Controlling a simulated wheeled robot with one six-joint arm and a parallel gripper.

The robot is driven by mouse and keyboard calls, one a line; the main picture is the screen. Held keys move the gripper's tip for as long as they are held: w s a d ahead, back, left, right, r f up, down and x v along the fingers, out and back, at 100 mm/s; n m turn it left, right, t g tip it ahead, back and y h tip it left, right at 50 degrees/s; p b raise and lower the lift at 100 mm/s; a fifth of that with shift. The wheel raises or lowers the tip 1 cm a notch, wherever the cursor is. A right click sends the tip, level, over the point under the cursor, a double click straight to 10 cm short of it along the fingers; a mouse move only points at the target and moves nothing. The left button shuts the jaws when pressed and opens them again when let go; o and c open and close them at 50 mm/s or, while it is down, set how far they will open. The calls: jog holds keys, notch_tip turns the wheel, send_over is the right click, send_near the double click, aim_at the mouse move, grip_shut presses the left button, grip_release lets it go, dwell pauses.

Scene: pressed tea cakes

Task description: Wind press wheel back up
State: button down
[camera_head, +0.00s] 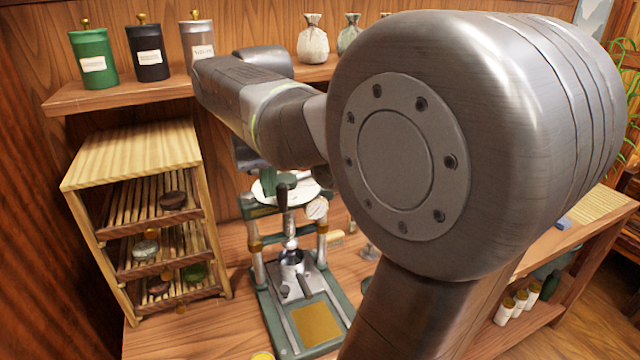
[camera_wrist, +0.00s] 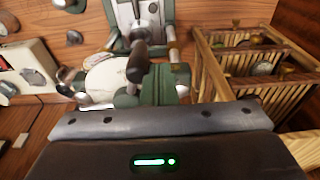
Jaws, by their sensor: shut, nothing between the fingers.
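The press (camera_head: 300,270) stands on the wooden counter, with green crossbars, metal posts and a tan plate on its bed. Its pale wheel (camera_head: 265,190) lies at the top, partly covered by my arm; the pale disc also shows in the wrist view (camera_wrist: 105,82). A dark upright handle (camera_head: 283,192) rises at the wheel and also shows in the wrist view (camera_wrist: 138,64). My gripper (camera_wrist: 160,120) is shut and empty, above the wheel and apart from the handle in the wrist view. My arm hides most of it in the head view.
A slatted rack (camera_head: 140,160) with tea cakes stands left of the press. A round gauge (camera_head: 317,208) sits at the press's right post. A shelf (camera_head: 130,92) above holds canisters and cloth bags. Pale bottles (camera_head: 512,305) stand lower right.

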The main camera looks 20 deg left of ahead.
jog(key=shift+d, duration=0.1)
jog(key=d, duration=0.1)
jog(key=w+d, duration=0.1)
jog(key=d, duration=0.1)
dwell(0.3)
jog(key=shift+d+p, duration=0.1)
jog(key=shift+p, duration=0.2)
jog(key=shift+w+d+p, duration=0.2)
jog(key=shift+w+d, duration=0.3)
jog(key=shift+d, duration=0.2)
jog(key=shift+w+d+p, duration=0.2)
jog(key=shift+w+d, duration=0.3)
jog(key=shift+d, duration=0.2)
jog(key=shift+w+d+p, duration=0.35)
jog(key=shift+w+d, duration=0.2)
jog(key=shift+w, duration=0.15)
jog(key=shift+w+d+p, duration=0.3)
jog(key=shift+w+d, duration=0.2)
jog(key=shift+w, duration=0.2)
